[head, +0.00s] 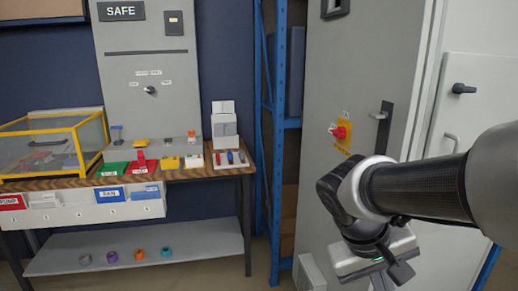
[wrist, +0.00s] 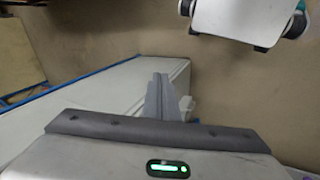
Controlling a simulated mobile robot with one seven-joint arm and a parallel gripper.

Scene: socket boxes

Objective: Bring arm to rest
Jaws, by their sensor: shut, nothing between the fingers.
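My arm reaches in from the right edge of the head view and bends downward in front of the grey cabinet. My gripper (head: 384,281) hangs low at the bottom of that view, and its fingertips are cut off by the frame edge. In the wrist view my gripper (wrist: 160,84) shows its grey fingers together, with nothing between them. It points toward the floor and touches nothing that I can see.
The grey cabinet (head: 345,85) with a red knob (head: 341,132) and black handle (head: 382,128) stands close behind my arm. A blue rack (head: 280,150) is beside it. A workbench (head: 180,176) with a yellow-framed clear box (head: 45,150) and coloured bins stands at left.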

